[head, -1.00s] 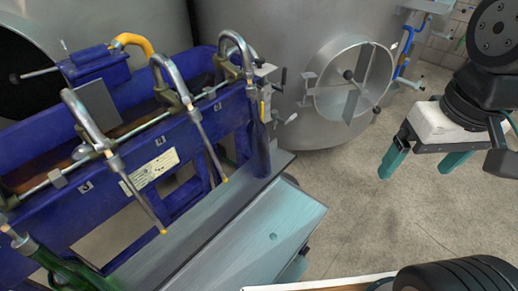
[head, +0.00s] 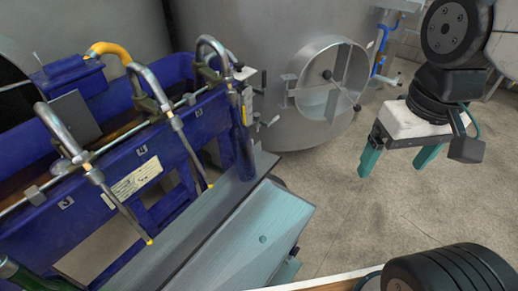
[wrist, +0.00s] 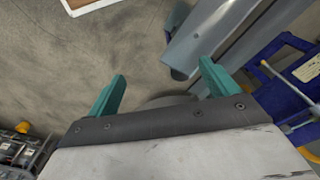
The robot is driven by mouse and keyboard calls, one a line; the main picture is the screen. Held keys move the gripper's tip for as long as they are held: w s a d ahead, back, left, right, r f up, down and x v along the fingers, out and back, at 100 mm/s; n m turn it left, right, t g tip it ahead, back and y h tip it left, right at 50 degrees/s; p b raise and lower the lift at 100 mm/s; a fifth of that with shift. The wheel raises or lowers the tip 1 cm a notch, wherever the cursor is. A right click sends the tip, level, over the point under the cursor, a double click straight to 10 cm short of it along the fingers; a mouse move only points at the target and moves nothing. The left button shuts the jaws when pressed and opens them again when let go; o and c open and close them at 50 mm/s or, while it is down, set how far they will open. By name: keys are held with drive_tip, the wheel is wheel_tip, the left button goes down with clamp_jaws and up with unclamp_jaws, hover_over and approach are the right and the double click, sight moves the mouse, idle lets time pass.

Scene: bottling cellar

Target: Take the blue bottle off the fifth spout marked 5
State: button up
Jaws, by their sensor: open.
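The dark blue bottle (head: 242,148) stands upright under the farthest spout (head: 214,48) of the blue filling machine, at its right end. The curved metal spout's thin tube, with a yellow part, goes down at the bottle's mouth. The number mark at this spout is too small to read. My gripper (head: 397,163) hangs over the floor to the right, well apart from the bottle. Its two teal fingers are open and empty. They also show in the wrist view (wrist: 162,72), with floor between them. I cannot make out the bottle there.
The blue filling machine (head: 108,222) carries other bent spouts with yellow-tipped tubes. A grey-blue metal shelf (head: 245,235) runs along its front. A large steel tank (head: 225,25) with a round hatch (head: 325,90) stands behind. Bare floor (head: 350,205) lies between shelf and gripper.

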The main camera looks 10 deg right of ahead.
drive_tip(key=w+d+f+n+g+h, duration=0.1)
drive_tip(key=w+d+f, duration=0.2)
drive_tip(key=w+f, duration=0.3)
drive_tip(key=w+d+f+n+h, duration=0.1)
drive_tip(key=w+d+f+h, duration=0.15)
drive_tip(key=w+f, duration=0.4)
drive_tip(key=w+d+f+n+t+y, duration=0.1)
drive_tip(key=w+f+n+t, duration=0.2)
drive_tip(key=w+f, duration=0.65)
drive_tip(key=n+t+y, duration=0.3)
drive_tip(key=n+y, duration=0.4)
drive_tip(key=y, duration=0.6)
approach(251, 154)
drive_tip(key=shift+w+d+x, duration=0.15)
drive_tip(key=shift+x, duration=3.2)
drive_tip(key=shift+w+d+x, duration=0.1)
drive_tip(key=shift+w+x, duration=0.05)
drive_tip(key=shift+x, duration=3.2)
drive_tip(key=shift+f, duration=0.15)
